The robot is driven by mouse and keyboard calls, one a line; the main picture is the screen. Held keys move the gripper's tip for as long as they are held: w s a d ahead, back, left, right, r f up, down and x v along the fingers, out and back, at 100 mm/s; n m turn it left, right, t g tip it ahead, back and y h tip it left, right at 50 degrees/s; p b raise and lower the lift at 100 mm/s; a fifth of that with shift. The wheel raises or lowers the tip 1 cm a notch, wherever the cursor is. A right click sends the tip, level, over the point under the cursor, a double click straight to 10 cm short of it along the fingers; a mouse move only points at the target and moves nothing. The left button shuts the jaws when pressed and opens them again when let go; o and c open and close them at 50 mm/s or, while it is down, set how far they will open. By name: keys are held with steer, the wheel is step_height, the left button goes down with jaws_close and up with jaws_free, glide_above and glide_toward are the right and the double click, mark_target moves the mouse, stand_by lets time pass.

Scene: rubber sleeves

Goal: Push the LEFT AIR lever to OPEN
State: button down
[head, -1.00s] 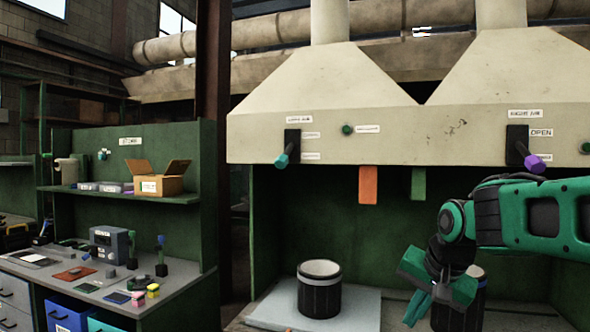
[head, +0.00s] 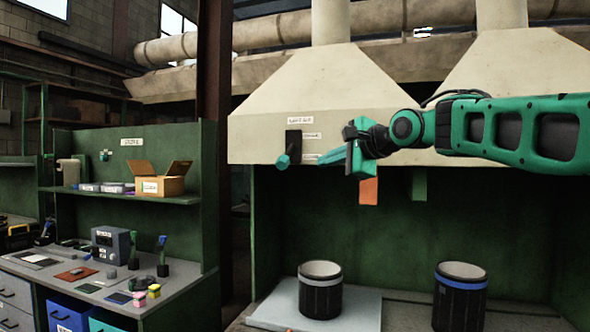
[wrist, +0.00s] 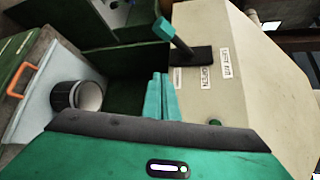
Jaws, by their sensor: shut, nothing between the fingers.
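The left air lever (head: 283,160) has a teal tip and sits on a black plate (head: 293,141) on the left hood's front panel, under a white label. The lever angles downward, out from the plate. In the wrist view the lever (wrist: 166,30) shows at the top, with its plate and labels beside it. My gripper (head: 330,156) is shut and empty, just right of the lever and apart from it, its fingers pointing left. In the wrist view the fingers (wrist: 161,98) are together, with a gap between them and the lever. The right air lever is hidden behind my arm.
An orange tag (head: 368,191) and a green tag (head: 419,184) hang below the hood edge. Two dark canisters (head: 320,298) (head: 460,300) stand on the bench below. A rust-brown post (head: 212,150) rises left of the hood. The space under the hood is otherwise open.

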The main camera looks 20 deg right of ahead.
mark_target(287, 155)
steer(key=shift+w, duration=0.1)
steer(key=w+a+f, duration=0.1)
steer(key=w+a, duration=0.4)
steer(key=w, duration=0.2)
steer(key=shift+w+a, duration=0.15)
steer(key=shift+a, duration=0.25)
steer(key=shift+a, duration=0.1)
stand_by(0.4)
